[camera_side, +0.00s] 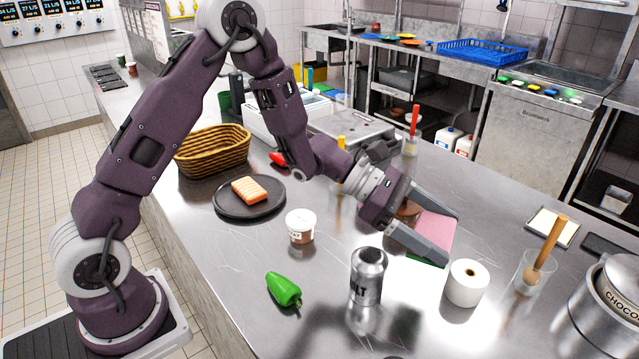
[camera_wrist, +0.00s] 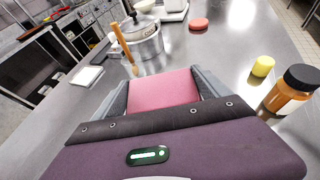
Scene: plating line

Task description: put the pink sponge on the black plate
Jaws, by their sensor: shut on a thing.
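The pink sponge (camera_side: 434,232) is between the two fingers of my gripper (camera_side: 436,238), held above the steel counter at the right of the side view. In the wrist view the sponge (camera_wrist: 163,88) fills the space between the fingers of my gripper (camera_wrist: 165,92). The black plate (camera_side: 228,204) lies on the counter at the left of the side view, well apart from my gripper. An orange, salmon-like block (camera_side: 249,190) lies on the plate. The plate does not show in the wrist view.
A wicker basket (camera_side: 213,150) stands behind the plate. A small tub (camera_side: 300,227), a green pepper (camera_side: 284,290), a metal can (camera_side: 368,276) and a white roll (camera_side: 466,283) stand or lie between and near the plate and my gripper. A steel pot (camera_side: 610,305) is at the far right.

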